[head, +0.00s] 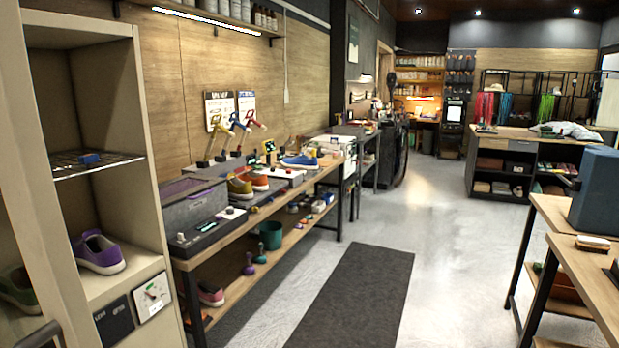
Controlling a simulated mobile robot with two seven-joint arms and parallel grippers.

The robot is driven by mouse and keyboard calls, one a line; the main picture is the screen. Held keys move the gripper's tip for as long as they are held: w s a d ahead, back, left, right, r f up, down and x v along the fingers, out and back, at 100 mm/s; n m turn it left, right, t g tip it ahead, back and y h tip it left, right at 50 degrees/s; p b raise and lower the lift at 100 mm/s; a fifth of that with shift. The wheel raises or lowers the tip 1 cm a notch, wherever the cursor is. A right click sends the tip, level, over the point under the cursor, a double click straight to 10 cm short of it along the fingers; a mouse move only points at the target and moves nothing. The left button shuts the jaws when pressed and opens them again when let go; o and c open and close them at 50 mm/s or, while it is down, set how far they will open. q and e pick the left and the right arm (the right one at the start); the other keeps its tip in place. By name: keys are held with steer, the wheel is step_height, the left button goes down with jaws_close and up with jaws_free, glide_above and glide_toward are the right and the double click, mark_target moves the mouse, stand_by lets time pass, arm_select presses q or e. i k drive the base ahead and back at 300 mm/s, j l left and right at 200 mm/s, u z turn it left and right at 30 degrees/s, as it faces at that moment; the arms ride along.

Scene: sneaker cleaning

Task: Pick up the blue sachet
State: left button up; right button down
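A small blue item (90,158) lies on the wire rack shelf (120,160) in the tall open cabinet at the left. It looks like the blue sachet, but it is too small to be sure. Neither of my grippers can be made out in the head view.
A purple sneaker (98,253) stands on the cabinet's lower shelf, with a green shoe (20,290) partly hidden at the left. A long wooden bench (300,192) with shoes and tools runs along the wall. A dark mat (355,300) lies on open floor. Wooden tables (580,262) stand at the right.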

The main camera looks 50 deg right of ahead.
mark_target(87, 159)
steer(key=k+z, duration=0.1)
steer(key=z, duration=0.6)
steer(key=k+l+z, duration=0.1)
steer(key=z, duration=0.25)
steer(key=i+l+z, duration=0.2)
steer(key=i, duration=0.35)
steer(key=i+l+z, duration=0.25)
steer(key=i, duration=0.25)
steer(key=i+l, duration=0.15)
steer(key=i, duration=1.25)
steer(key=i+j+u, duration=0.1)
steer(key=u, duration=2.45)
